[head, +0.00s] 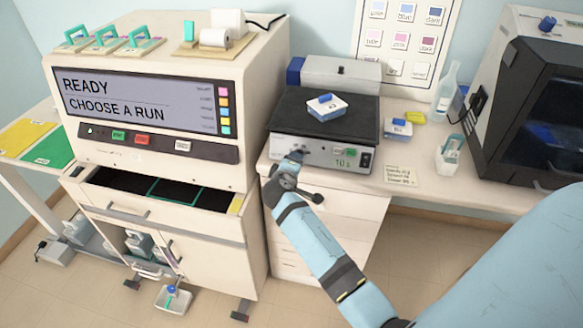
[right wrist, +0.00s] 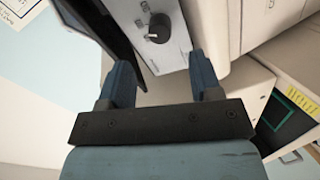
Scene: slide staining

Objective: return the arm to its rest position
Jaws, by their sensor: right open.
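My right arm (head: 318,240) reaches in from the lower right in the head view. Its gripper (head: 294,160) is at the left front of the grey device with a black top plate (head: 362,118); the fingers are small and partly hidden there. In the right wrist view the gripper (right wrist: 163,78) is open, its two blue fingers wide apart with nothing between them. Beyond the fingers is a light panel with a black knob (right wrist: 159,28), apart from them. My left gripper is not in view.
A large stainer (head: 150,100) reading "READY CHOOSE A RUN" stands left, with an open drawer (head: 135,203) below its panel. A blue-and-white box (head: 326,108) sits on the black plate. A bottle (head: 446,90) and dark-fronted cabinet (head: 530,100) stand right. Open floor lies in front.

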